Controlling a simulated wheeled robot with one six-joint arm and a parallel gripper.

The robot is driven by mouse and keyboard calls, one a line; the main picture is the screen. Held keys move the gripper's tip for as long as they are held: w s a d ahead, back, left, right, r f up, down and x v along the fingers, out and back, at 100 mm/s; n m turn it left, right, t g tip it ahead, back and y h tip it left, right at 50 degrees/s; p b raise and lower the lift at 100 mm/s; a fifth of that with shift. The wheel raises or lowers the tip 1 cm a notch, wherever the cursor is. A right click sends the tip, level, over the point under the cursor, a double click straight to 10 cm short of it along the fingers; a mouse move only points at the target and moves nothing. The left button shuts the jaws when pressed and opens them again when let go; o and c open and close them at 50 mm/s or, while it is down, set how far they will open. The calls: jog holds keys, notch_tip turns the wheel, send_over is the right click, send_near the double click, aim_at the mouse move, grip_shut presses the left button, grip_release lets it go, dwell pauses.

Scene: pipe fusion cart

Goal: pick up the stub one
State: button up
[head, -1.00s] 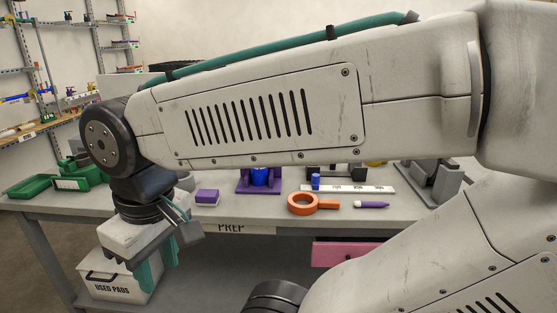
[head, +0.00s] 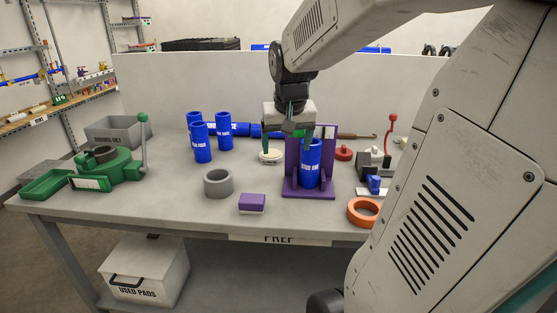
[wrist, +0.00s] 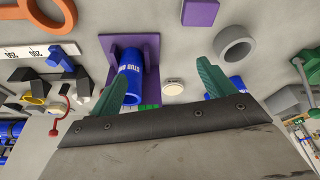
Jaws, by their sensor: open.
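The stub one, a blue pipe piece (head: 311,168) with white lettering, stands upright in a purple holder (head: 291,172) on the bench. In the wrist view the blue stub (wrist: 132,82) shows close to the left finger, which overlaps its edge, against the purple holder (wrist: 150,46). My gripper (head: 288,146) is open and empty, pointing down above the bench just behind and left of the stub. In the wrist view its green fingers (wrist: 168,62) are wide apart, with bare bench and a small white disc (wrist: 172,88) between them.
Several other blue pipes (head: 202,142) stand or lie at the back left. A grey ring (head: 217,183), purple block (head: 252,204) and orange ring (head: 362,212) lie in front. A green clamp-like device (head: 105,166) is at left. A red-handled fixture (head: 375,164) stands right of the holder.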

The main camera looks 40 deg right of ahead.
aim_at(311, 151)
jog(key=d+m, duration=0.1)
jog(key=d, duration=0.3)
jog(key=w+d+f+m, duration=0.1)
jog(key=d, duration=0.3)
jog(key=d+f+h, duration=0.1)
jog(key=d, duration=0.4)
jog(key=shift+w+f+m, duration=0.1)
jog(key=shift+w+m, duration=0.2)
jog(key=shift+m, duration=0.1)
jog(key=x, duration=0.7)
jog(key=shift+w+f, duration=0.2)
jog(key=shift+w, duration=0.15)
jog(key=c, duration=1.2)
